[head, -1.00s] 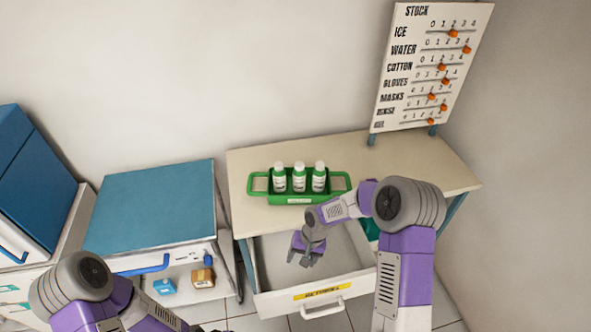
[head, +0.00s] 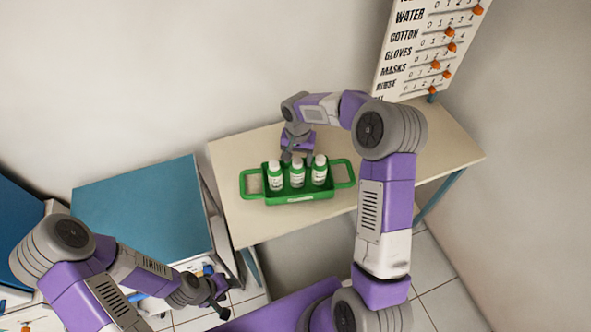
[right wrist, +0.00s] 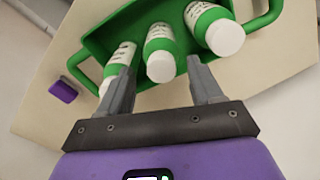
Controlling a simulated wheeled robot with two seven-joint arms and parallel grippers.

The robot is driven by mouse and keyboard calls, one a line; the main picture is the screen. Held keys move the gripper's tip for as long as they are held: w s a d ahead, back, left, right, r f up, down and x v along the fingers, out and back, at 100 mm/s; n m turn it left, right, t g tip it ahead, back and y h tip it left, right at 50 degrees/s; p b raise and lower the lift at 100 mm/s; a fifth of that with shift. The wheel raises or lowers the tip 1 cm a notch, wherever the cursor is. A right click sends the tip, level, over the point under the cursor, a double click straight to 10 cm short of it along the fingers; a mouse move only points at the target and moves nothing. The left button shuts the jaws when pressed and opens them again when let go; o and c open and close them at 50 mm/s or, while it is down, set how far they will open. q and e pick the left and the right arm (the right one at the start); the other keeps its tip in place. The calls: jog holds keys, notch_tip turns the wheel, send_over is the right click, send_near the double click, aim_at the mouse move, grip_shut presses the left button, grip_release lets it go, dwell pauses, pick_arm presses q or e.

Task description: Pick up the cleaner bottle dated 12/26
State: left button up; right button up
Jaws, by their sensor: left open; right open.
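A green caddy (head: 250,195) stands on the beige table and holds three white bottles with green bands: left (head: 275,180), middle (head: 297,177) and right (head: 319,174). Their date labels are too small to read. My right gripper (head: 298,158) is open and empty just behind the bottles. In the right wrist view, its fingertips (right wrist: 162,75) straddle the cap of the middle bottle (right wrist: 160,60), apart from it. One bottle (right wrist: 120,55) is near the left finger and another (right wrist: 215,30) is beyond the right finger. My left gripper (head: 218,296) is open, low beside the blue-topped cabinet.
The beige table (head: 420,150) is clear to the right of the caddy. A stock board (head: 425,50) with orange sliders stands at its back right. A blue-topped cabinet (head: 140,210) is to the left. My right arm crosses over the table's right part.

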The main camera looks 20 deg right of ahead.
aim_at(297, 173)
notch_tip(297, 173, down, 5)
jog(key=shift+w+f, duration=0.1)
jog(key=shift+w, duration=0.05)
jog(key=c, duration=0.9)
jog(key=shift+c, duration=0.2)
